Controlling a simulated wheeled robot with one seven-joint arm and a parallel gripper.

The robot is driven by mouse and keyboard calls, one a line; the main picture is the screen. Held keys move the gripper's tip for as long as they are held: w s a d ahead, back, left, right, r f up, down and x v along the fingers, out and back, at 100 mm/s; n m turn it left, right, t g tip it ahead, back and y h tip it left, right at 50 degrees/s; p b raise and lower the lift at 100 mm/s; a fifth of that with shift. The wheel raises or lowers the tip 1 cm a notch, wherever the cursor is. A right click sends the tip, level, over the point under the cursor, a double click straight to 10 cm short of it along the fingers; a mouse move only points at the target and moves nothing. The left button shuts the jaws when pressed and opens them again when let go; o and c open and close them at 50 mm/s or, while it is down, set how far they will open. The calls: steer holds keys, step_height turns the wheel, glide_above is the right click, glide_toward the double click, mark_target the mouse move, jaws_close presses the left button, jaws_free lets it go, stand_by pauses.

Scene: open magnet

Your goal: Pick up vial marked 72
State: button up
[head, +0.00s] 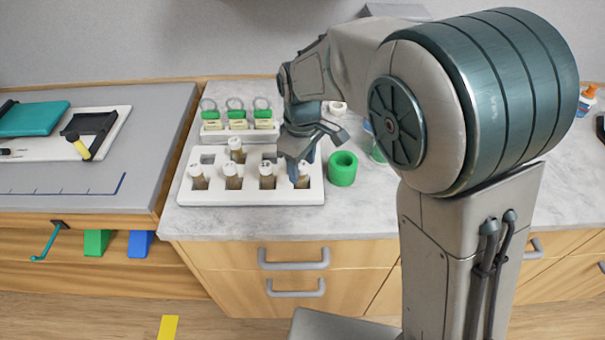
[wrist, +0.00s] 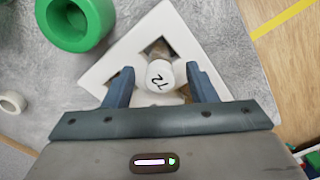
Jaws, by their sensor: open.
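The vial marked 72 (wrist: 159,76) has a white cap with the number on top. In the wrist view it stands in a corner slot of the white rack (wrist: 112,82). My gripper (wrist: 158,82) is open, with one blue finger on each side of the cap; I cannot tell whether either finger touches it. In the head view my gripper (head: 297,162) is over the right end of the rack (head: 245,197), partly covering the vial (head: 303,181) there. Several other white-capped brown vials stand in the rack, one of them (head: 236,151) in the back row.
A green ring-shaped holder (head: 342,169) stands just right of the rack. Behind the rack, a white stand holds green-topped padlock-like items (head: 238,117). A small white ring (wrist: 12,102) lies on the counter.

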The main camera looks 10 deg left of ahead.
steer(key=shift+f, duration=0.35)
steer(key=c, duration=1.1)
steer(key=shift+r, duration=0.1)
